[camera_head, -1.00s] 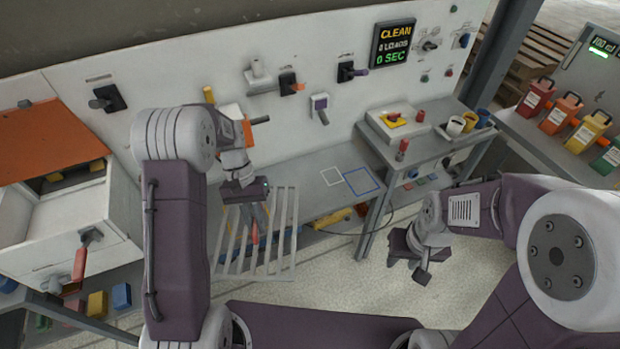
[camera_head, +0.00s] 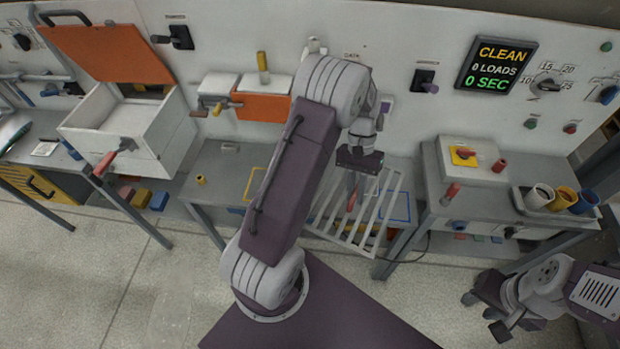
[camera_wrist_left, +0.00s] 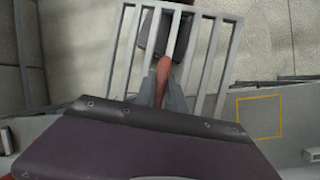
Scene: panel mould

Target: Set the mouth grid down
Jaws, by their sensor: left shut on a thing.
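The mouth grid is a pale grey frame of parallel bars (camera_head: 384,215) with a red handle (camera_head: 351,190). My left gripper (camera_head: 354,178) is shut on that handle, and the grid hangs tilted in front of the middle bench. In the left wrist view the grid (camera_wrist_left: 226,15) spreads out beyond the fingers, with the red handle (camera_wrist_left: 162,80) between them. A yellow outlined square (camera_wrist_left: 259,117) lies flat on the bench to its right. My right gripper (camera_head: 490,305) is low at the right, away from the grid; its jaw opening is unclear.
A blue outline (camera_head: 408,207) shows on the bench behind the grid. An open white box with an orange lid (camera_head: 110,52) stands at the left. The right table holds a tray of cups (camera_head: 556,212) and a white unit (camera_head: 470,165). Floor is clear at the lower left.

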